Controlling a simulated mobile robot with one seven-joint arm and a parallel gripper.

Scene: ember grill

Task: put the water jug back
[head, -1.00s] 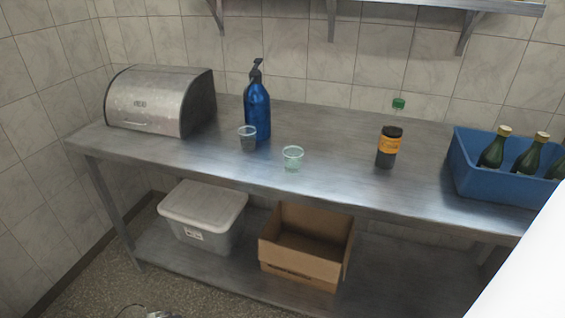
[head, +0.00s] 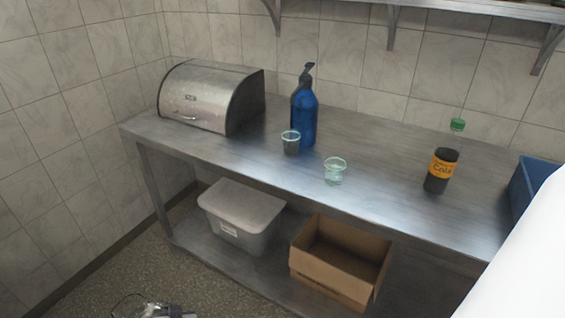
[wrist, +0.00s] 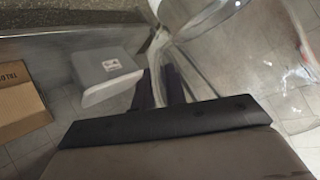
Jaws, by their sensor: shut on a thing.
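The clear, see-through water jug (wrist: 245,60) fills the upper right of the wrist view, with its curved handle toward the middle. My gripper (wrist: 160,88) is shut on the jug, its two dark fingers at the handle. The jug looks tilted in this view, and its base is not clearly seen. In the head view only a small, cut-off shape shows at the bottom edge, and I cannot tell its parts apart.
Below are a lidded bin (head: 240,215) and an open cardboard box (head: 340,262).

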